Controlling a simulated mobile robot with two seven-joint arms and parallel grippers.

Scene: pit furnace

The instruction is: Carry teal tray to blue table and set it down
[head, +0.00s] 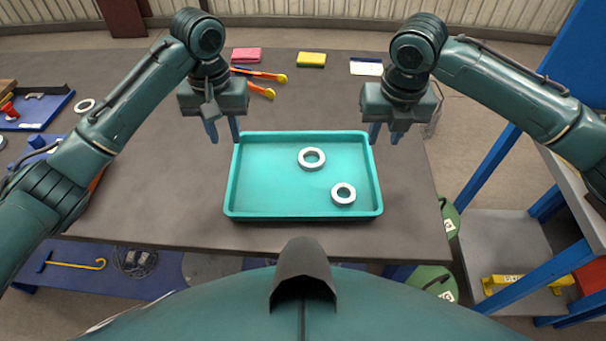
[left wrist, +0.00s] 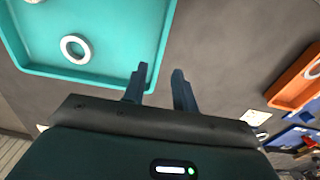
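The teal tray (head: 270,206) lies flat on the dark grey table and carries two pale metal rings (head: 312,159) (head: 343,194). My left gripper (head: 224,130) is open and empty at the tray's far left corner, one finger close to the rim. My right gripper (head: 384,134) is open at the far right corner, its inner finger close to the rim. I cannot tell whether either touches it. At the right edge stands a blue-framed table (head: 573,190) with a grey top, partly cut off.
The dark grey table (head: 160,200) is clear around the tray's near side. A blue tray (head: 35,108) is at far left. Green canisters (head: 435,283) stand on the floor at right.

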